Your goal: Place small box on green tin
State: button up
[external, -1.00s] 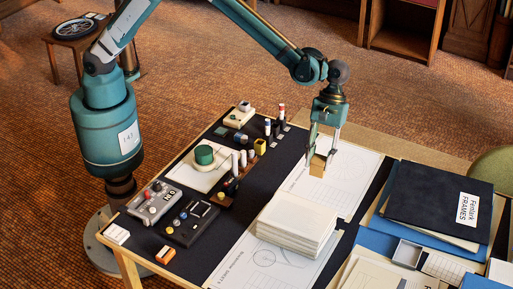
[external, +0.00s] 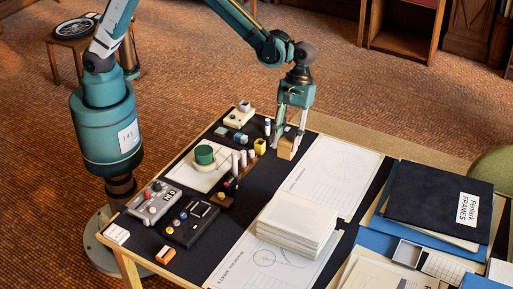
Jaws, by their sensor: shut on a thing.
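The small box (external: 287,149) is a tan cardboard-coloured block. My gripper (external: 289,143) is shut on it, with one finger on each side. It appears held a little above the table, over the dark mat's edge beside the white drawing sheet. The green tin (external: 204,154) is a short green cylinder to the left of my gripper. It stands on a white sheet (external: 187,174) on the dark mat, and its top is bare.
White cylinders (external: 243,158) on a brown rack and a yellow block (external: 260,147) stand between my gripper and the green tin. A tall stack of white sheets (external: 296,222) is in front. Grey and black control boxes (external: 191,220) sit nearer. The drawing sheet (external: 335,176) to the right is mostly clear.

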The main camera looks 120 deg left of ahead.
jog(key=s+d+r, duration=0.2)
jog(key=s+r, duration=0.1)
jog(key=s, duration=1.2)
jog(key=p, duration=0.2)
send_over(202, 150)
jog(key=shift+r, duration=0.25)
jog(key=shift+f, duration=0.1)
jog(key=shift+f+b, duration=0.75)
jog(key=shift+f, duration=2.1)
jog(key=shift+f+b, duration=0.45)
jog(key=shift+f, duration=1.6)
jog(key=shift+f, duration=0.15)
jog(key=o, duration=0.5)
jog(key=shift+c, duration=0.2)
jog(key=o, duration=0.5)
jog(key=shift+c, duration=0.2)
